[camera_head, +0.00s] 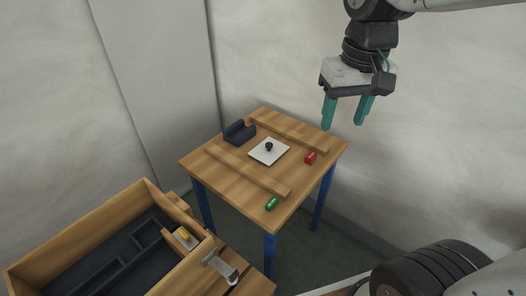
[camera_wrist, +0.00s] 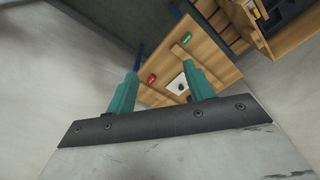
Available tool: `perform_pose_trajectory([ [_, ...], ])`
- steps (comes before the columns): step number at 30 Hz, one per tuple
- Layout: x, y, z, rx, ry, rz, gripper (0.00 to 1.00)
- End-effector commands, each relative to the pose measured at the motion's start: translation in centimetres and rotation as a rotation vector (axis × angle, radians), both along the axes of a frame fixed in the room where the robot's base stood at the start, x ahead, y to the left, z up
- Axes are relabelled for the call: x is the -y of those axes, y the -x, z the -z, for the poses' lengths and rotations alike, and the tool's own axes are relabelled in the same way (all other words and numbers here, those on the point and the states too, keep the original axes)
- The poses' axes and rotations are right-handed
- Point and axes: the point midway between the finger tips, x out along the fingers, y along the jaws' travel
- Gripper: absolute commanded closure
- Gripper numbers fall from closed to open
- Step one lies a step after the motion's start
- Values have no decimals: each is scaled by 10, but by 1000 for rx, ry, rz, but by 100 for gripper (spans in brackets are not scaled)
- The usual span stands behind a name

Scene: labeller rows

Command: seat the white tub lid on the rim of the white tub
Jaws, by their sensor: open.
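A flat white square lid with a dark round knob (camera_head: 260,154) lies on the wooden table between two wooden rails. It also shows in the wrist view (camera_wrist: 173,85), partly behind a finger. A small white container with something yellow in it, apparently the white tub (camera_head: 179,236), sits in the wooden drawer at the lower left; its rim is too small to make out. My gripper (camera_head: 343,125) is open and empty, high above and to the right of the table, well apart from the lid. Its teal fingers (camera_wrist: 160,68) frame part of the table in the wrist view.
The table (camera_head: 236,190) also carries a dark blue cradle-like block (camera_head: 239,132), a red object (camera_head: 310,158) and a green cylinder (camera_head: 271,204). Two wooden rails (camera_head: 248,170) flank the lid. The drawer (camera_head: 75,222) has dark dividers and a metal handle (camera_head: 220,265). Walls stand behind.

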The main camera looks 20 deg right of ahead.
Motion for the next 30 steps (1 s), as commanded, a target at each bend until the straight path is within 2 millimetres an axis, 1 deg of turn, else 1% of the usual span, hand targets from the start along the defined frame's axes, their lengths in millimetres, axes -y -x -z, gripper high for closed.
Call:
perform_pose_trajectory([
  [1,0,-26,3,-14,-1,6,47],
  [2,-1,-41,4,-16,-2,10,47],
  [3,-1,-60,7,-21,-2,15,47],
  [5,-2,-90,13,-25,-3,24,47],
  [6,-3,-109,18,-30,-4,28,47],
  [8,-4,-138,29,-35,-3,35,47],
  [9,-5,-157,37,-39,-4,41,47],
  [11,-6,-186,52,-45,-5,49,47],
  [12,-8,-204,64,-49,-6,54,47],
  [14,-9,-231,83,-55,-6,61,47],
  [15,-10,-249,97,-59,-6,67,47],
  [17,-12,-273,120,-64,-6,75,47],
  [18,-13,-289,137,-68,-7,80,47],
  [20,-14,-311,162,-73,-7,87,47],
  [21,-15,-324,179,-76,-7,92,47],
  [23,-17,-341,204,-81,-7,99,47],
  [24,-17,-350,220,-84,-8,103,47],
  [27,-19,-368,251,-88,-7,111,47],
  [30,-20,-378,273,-89,-8,116,47],
])
